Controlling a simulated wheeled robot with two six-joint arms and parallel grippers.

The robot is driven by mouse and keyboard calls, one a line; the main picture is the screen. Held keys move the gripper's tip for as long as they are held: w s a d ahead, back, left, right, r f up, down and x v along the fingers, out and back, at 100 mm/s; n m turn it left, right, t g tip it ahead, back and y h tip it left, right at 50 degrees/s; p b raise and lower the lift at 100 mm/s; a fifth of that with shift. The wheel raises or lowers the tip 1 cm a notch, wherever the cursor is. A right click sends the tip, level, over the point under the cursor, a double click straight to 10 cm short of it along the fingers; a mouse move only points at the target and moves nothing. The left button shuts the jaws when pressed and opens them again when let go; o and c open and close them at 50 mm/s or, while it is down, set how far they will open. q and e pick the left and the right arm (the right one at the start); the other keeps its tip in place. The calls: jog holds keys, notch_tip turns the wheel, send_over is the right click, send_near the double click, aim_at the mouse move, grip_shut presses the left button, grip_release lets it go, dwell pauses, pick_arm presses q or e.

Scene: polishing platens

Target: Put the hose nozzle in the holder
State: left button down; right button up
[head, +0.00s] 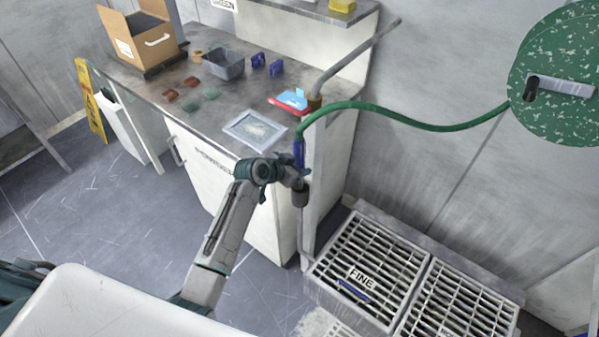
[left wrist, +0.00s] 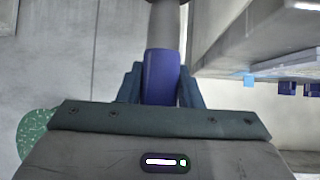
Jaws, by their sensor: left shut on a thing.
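The hose nozzle (head: 299,150) has a blue grip. It hangs roughly upright at the front right corner of the bench, with the green hose (head: 420,123) running from its top to the right. My left gripper (head: 297,174) is shut on it; in the left wrist view the blue grip (left wrist: 161,78) sits between both fingers, with a grey barrel beyond. A dark, wider cylinder (head: 300,195) shows just below the gripper. I cannot tell whether it is the nozzle's end or the holder. My right gripper is not in view.
The bench (head: 150,85) carries a cardboard box (head: 140,38), a grey bin (head: 223,64), a framed tray (head: 254,131) and small coloured pieces. A metal pipe (head: 356,55) slants above its corner. A green speckled disc (head: 555,75) is at right. Floor grates (head: 375,262) lie below.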

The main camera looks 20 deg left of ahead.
pick_arm(q)
notch_tip(320, 180, down, 2)
jog(key=shift+f+p, duration=0.2)
jog(key=shift+p, duration=0.35)
jog(key=shift+w+d+f+p, duration=0.1)
jog(key=shift+w+f+p, duration=0.1)
jog(key=shift+f+p, duration=0.35)
jog(key=shift+f, duration=0.2)
jog(key=shift+f+b, duration=0.1)
jog(key=shift+b, duration=0.2)
jog(key=shift+f+b, duration=0.5)
jog(key=shift+f, duration=0.05)
jog(key=c, duration=1)
grip_release()
jog(key=shift+r, duration=0.1)
